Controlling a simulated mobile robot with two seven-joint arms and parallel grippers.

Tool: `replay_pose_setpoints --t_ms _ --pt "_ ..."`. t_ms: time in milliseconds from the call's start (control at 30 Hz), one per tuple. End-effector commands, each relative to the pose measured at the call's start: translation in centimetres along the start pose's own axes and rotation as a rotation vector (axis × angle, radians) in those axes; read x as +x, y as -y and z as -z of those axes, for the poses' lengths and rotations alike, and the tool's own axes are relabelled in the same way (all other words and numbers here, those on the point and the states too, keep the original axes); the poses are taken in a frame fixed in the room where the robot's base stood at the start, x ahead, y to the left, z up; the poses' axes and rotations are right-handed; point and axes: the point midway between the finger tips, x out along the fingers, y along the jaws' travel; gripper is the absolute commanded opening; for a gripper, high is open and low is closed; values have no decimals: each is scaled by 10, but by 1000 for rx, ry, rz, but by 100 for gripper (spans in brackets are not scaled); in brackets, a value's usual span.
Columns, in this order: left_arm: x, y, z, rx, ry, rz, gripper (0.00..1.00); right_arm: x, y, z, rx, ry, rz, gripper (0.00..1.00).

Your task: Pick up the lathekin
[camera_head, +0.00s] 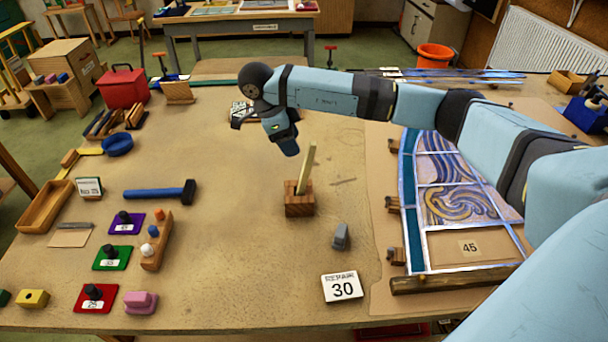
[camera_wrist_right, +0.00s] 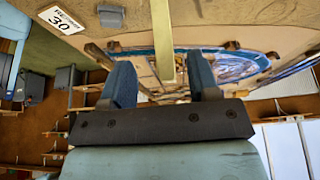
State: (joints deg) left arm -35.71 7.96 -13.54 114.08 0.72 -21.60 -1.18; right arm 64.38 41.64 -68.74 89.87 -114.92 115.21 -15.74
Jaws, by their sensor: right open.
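The lathekin (camera_head: 307,168) is a pale flat wooden stick. It stands upright, slightly tilted, in a small wooden block (camera_head: 299,204) on the bench. My right gripper (camera_head: 288,147) hangs just above and left of the stick's top in the head view. In the right wrist view the two blue fingers (camera_wrist_right: 162,80) are apart, with the pale lathekin (camera_wrist_right: 165,40) showing in line with the gap between them. How far the stick is from the fingers is hard to tell. My left gripper does not show.
A leaded panel (camera_head: 440,208) lies right, beneath my right arm. A grey piece (camera_head: 341,237) and a card reading 30 (camera_head: 342,287) lie in front of the block. A blue-handled hammer (camera_head: 158,193) lies left. Bench between hammer and block is clear.

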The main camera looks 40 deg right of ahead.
Motion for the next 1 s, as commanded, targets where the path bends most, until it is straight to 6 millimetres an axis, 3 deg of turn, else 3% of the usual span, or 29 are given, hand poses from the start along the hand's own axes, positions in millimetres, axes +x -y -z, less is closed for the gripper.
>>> replay_pose_setpoints --t_ms 100,367,600,900,933,1000 --pt "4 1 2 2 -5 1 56 15 0 -1 -1 1 -2 55" --pt "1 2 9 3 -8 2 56 30 0 1 0 0 -2 55" --pt "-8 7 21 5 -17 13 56 65 2 0 -1 0 -2 55" --pt "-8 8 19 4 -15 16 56 73 2 0 -2 3 0 55" --pt "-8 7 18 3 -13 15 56 73 2 0 -2 3 0 53" --pt "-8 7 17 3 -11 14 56 73 2 0 -2 2 0 37"
